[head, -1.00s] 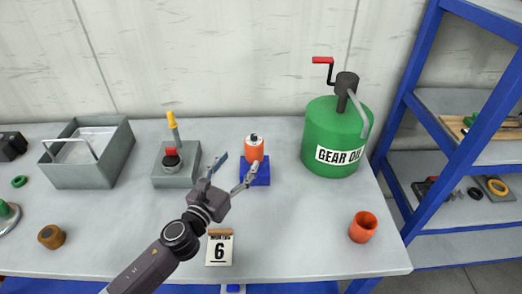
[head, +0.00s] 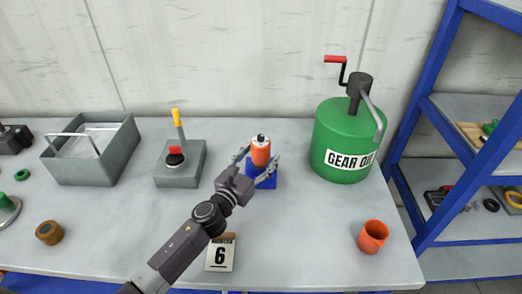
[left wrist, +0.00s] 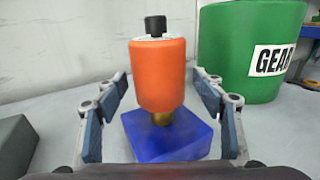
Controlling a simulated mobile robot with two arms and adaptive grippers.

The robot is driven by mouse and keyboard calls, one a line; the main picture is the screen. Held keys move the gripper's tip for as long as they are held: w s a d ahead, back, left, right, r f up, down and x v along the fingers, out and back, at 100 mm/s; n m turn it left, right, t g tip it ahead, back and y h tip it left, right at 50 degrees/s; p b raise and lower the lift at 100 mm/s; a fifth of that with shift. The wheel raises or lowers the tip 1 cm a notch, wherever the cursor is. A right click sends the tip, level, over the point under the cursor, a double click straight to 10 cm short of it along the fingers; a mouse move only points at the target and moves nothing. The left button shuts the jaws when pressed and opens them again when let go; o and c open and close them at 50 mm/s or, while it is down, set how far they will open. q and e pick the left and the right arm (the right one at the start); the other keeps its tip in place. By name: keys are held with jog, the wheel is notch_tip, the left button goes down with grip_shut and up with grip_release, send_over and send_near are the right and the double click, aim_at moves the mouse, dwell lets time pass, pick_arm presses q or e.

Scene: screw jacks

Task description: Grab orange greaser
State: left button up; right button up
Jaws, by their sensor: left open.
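The orange greaser (head: 261,151) has a dark cap and stands upright on a blue block (head: 264,180) on the table. It also shows in the left wrist view (left wrist: 158,75), with a brass neck between it and the blue block (left wrist: 165,138). My left gripper (head: 258,170) is open. Its two fingers stand on either side of the greaser, with visible gaps to it in the left wrist view (left wrist: 160,100). My right gripper is not in view.
A green gear oil drum (head: 345,140) with a red crank stands right of the greaser. A grey box with a yellow lever (head: 180,165) stands left. An orange cup (head: 373,236) and a number 6 sign (head: 220,255) stand nearer the front edge.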

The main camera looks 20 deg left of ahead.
pick_arm(q)
jog(key=shift+w, duration=0.25)
jog(key=shift+c, duration=0.4)
jog(key=c, duration=1.3)
jog(key=shift+c, duration=0.4)
jog(key=shift+r, duration=0.2)
